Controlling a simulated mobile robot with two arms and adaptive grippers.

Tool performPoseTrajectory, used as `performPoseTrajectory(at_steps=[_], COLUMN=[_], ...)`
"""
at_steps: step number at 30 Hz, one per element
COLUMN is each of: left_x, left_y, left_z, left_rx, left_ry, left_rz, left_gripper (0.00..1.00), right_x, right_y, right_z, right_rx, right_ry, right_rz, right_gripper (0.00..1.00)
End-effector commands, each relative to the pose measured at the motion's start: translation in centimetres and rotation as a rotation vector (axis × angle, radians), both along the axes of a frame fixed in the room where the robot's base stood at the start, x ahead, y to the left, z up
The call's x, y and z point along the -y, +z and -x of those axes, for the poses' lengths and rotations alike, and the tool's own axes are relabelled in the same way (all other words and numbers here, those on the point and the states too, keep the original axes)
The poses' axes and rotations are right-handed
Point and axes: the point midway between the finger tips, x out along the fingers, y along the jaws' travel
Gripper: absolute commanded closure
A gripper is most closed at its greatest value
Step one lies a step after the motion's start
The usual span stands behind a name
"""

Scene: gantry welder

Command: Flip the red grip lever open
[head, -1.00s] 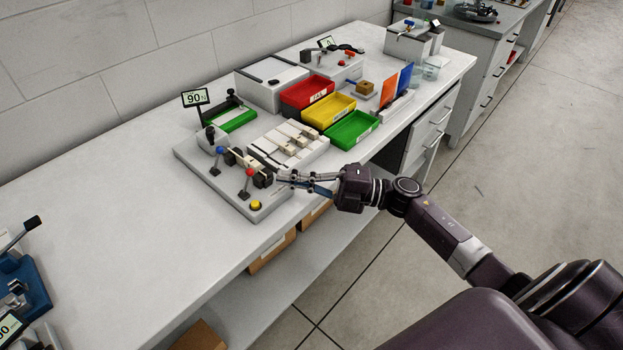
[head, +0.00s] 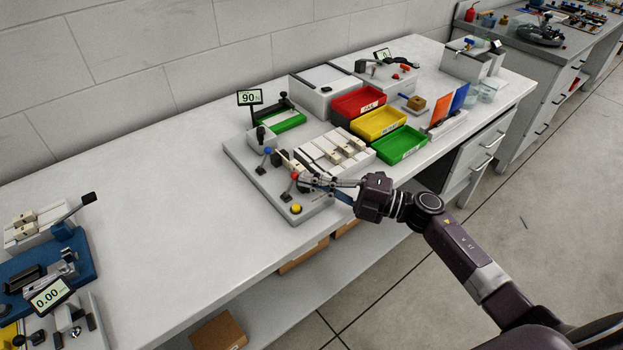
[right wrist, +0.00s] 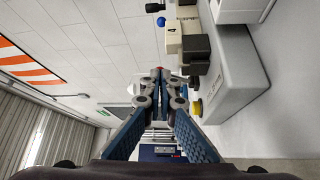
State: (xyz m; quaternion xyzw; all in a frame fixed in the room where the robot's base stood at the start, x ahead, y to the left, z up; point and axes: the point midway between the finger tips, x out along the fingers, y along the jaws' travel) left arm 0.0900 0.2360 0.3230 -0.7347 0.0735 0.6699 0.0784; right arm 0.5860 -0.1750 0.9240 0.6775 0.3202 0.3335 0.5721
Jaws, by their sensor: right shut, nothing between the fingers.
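The red grip lever shows as a red knob (head: 294,176) on a dark stem, on the light grey welder base (head: 258,180) on the bench. A blue-knobbed lever (head: 267,151) stands behind it, and a yellow button (head: 296,208) sits at the front corner. My right gripper (head: 303,179) is shut and empty, its fingertips just right of the red knob; I cannot tell whether they touch. In the right wrist view the closed fingertips (right wrist: 160,74) are beside the pale and black blocks, and the red lever is mostly hidden behind them. My left gripper is out of view.
Red (head: 359,103), yellow (head: 378,122) and green (head: 401,144) bins stand right of a white rack (head: 333,150). A display reading 90 (head: 250,98) stands behind. A blue fixture (head: 50,262) is at the left. The bench between is clear.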

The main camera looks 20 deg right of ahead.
Motion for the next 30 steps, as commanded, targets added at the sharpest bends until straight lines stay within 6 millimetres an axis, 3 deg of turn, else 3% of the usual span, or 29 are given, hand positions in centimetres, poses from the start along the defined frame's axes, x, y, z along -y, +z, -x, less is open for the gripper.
performPoseTrajectory(at_steps=[20,30], left_x=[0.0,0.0], left_y=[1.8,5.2], left_z=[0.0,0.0], left_rx=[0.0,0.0], left_ry=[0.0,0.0], left_rz=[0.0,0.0], left_gripper=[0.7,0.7], right_x=[-0.5,-1.5], right_y=[0.8,2.2], right_z=[0.2,0.6], right_rx=[0.041,0.105], right_ry=[0.002,0.003], right_rz=[0.112,0.287], right_gripper=[1.0,1.0])
